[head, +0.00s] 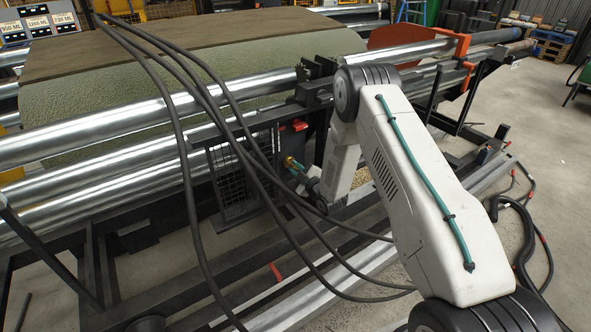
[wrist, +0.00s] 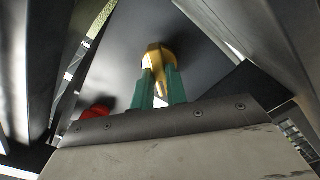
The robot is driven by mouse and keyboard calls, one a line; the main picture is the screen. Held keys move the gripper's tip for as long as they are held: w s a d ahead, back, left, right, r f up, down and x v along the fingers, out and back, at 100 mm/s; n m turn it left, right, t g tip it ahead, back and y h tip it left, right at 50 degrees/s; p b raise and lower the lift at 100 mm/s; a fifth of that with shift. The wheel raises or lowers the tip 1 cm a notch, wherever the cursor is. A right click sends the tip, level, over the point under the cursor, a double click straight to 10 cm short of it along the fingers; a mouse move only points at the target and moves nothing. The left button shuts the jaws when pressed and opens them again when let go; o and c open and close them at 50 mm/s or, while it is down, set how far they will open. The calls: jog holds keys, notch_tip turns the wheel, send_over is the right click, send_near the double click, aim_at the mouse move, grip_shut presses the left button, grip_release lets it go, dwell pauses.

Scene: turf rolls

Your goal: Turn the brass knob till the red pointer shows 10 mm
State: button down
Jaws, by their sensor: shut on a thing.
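The brass knob (wrist: 154,52) sticks out from a dark plate (wrist: 130,38) in the wrist view. The two green fingers of my gripper (wrist: 160,75) are closed on it, one on each side. In the head view the knob (head: 287,161) is a small yellow spot on the machine's dark side, and my gripper (head: 298,166) reaches it from the right. A red rounded part (wrist: 96,112) is at the left of the fingers in the wrist view; I cannot tell what it is. I cannot make out the red pointer or a millimetre scale in either view.
Black cables (head: 181,125) hang in front of the machine, left of my gripper. Long steel rollers (head: 150,116) run above and beside it, with green turf (head: 150,88) behind. A black mesh guard (head: 232,172) stands just left of the knob.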

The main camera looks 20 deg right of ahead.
jog(key=m, duration=0.4)
jog(key=shift+m, duration=0.3)
jog(key=m, duration=0.4)
jog(key=shift+d+m, duration=0.1)
jog(key=shift+m, duration=0.2)
jog(key=m, duration=0.3)
jog(key=shift+m, duration=0.3)
jog(key=m, duration=0.4)
jog(key=shift+f+m, duration=0.1)
jog(key=shift+m, duration=0.2)
jog(key=m, duration=0.4)
jog(key=shift+m, duration=0.3)
jog(key=m, duration=0.3)
jog(key=shift+m, duration=0.3)
jog(key=m, duration=0.3)
jog(key=shift+f+m, duration=0.1)
jog(key=shift+m, duration=2.1)
